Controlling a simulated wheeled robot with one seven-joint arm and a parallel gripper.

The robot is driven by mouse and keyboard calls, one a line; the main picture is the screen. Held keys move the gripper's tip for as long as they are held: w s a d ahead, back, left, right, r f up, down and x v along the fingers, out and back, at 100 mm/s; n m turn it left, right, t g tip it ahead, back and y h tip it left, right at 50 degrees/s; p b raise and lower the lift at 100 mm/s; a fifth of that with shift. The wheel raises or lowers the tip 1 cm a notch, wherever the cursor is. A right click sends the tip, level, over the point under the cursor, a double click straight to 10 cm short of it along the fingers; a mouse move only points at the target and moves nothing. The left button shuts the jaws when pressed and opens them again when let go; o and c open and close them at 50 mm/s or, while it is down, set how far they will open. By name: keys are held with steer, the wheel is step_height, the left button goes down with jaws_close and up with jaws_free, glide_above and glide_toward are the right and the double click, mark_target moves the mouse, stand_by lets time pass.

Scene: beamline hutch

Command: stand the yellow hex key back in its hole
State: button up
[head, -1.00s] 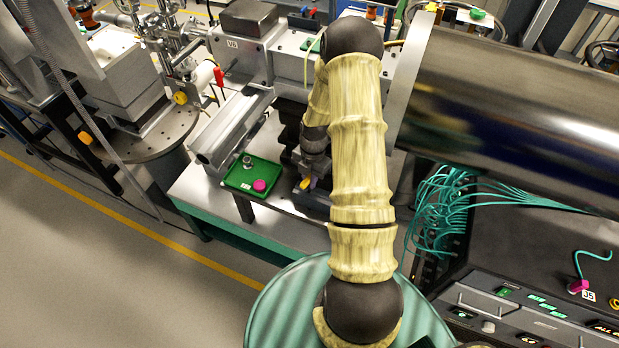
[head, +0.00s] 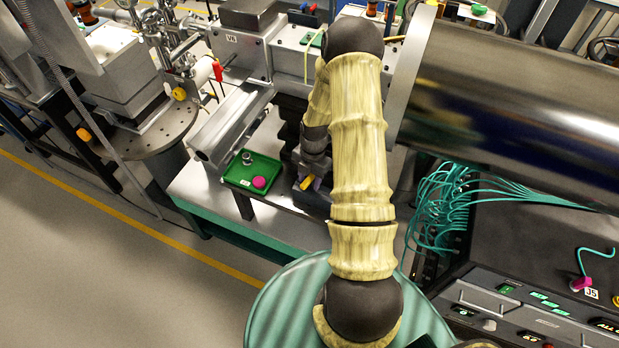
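A small yellow piece (head: 306,182), perhaps the yellow hex key, shows just below the end of my arm. It is too small to make out its shape. My gripper (head: 311,176) points down at this spot above a dark block (head: 313,198) on the metal bench. Its fingers are small and partly hidden by my arm, so I cannot tell whether they are open or shut, or whether they touch the yellow piece. The hole for the key cannot be made out.
A green tray (head: 236,176) with a magenta piece (head: 260,183) and a small metal part (head: 247,158) lies left of my gripper on the bench (head: 205,190). A large dark cylinder (head: 510,105) fills the right. A grey rail (head: 228,125) lies behind the tray.

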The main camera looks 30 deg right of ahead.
step_height(320, 180, up, 10)
steer(key=shift+b, duration=1.25)
steer(key=s+a+r+m+t, duration=0.1)
steer(key=s+a+r+m, duration=0.5)
steer(key=m, duration=0.5)
steer(key=s+a+r+m+t+h, duration=0.1)
steer(key=s+a+r+m, duration=0.5)
steer(key=m, duration=0.6)
steer(key=shift+s+a+r+t, duration=0.35)
steer(key=shift+a+t, duration=0.25)
steer(key=shift+a, duration=0.35)
